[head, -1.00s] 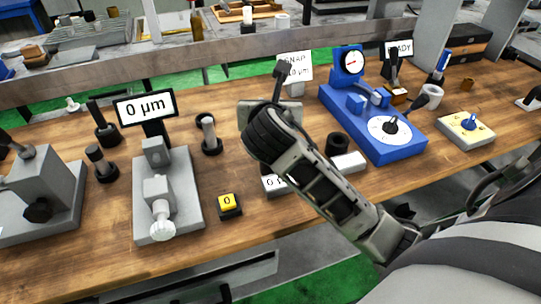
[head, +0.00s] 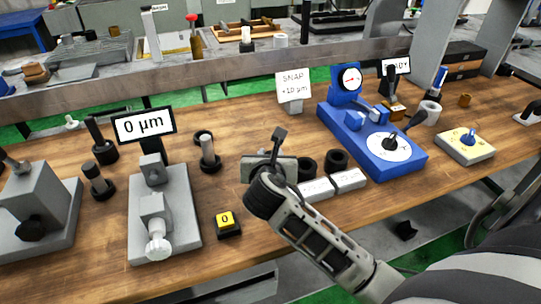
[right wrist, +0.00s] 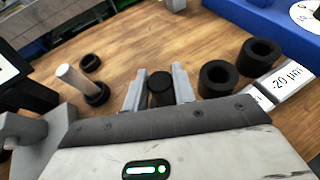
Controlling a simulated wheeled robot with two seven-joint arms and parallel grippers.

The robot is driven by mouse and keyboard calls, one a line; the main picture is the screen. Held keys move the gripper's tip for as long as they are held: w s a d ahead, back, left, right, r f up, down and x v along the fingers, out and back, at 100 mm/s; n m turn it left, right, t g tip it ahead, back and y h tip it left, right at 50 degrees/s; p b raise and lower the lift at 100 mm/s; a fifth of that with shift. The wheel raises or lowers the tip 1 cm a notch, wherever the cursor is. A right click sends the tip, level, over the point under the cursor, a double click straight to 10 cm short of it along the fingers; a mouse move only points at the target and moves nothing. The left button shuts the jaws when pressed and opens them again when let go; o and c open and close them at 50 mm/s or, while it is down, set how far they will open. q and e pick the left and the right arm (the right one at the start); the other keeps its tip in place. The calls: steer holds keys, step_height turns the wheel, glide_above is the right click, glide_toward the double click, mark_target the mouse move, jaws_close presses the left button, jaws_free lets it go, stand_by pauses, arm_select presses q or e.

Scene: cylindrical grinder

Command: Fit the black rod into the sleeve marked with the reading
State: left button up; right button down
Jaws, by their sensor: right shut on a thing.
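My right gripper (head: 273,155) is shut on the black rod (head: 280,135), whose dark end sticks up above the fingers. In the right wrist view the rod (right wrist: 160,88) is between the two grey fingers (right wrist: 158,92). Two black sleeves (head: 307,167) (head: 337,160) stand just right of the gripper, apart from the rod. Their open bores show in the right wrist view (right wrist: 217,79) (right wrist: 259,57). White labels (head: 349,180) (head: 315,188) lie in front of them; one reads -20 µm (right wrist: 290,80). The display (head: 144,125) reads 0 µm. My left gripper is not in view.
A sign (head: 294,86) reads SNAP +10 µm. A blue gauge stand (head: 372,135) is right of the sleeves.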

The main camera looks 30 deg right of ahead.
steer(key=c, duration=1.1)
jaws_free()
steer(key=shift+f, duration=0.1)
steer(key=shift+c, duration=0.2)
steer(key=shift+s+a+r, duration=0.1)
steer(key=shift+s+r, duration=0.05)
steer(key=shift+r, duration=0.05)
steer(key=v, duration=1.1)
steer(key=shift+s+a+p, duration=0.2)
steer(key=shift+s+p, duration=0.1)
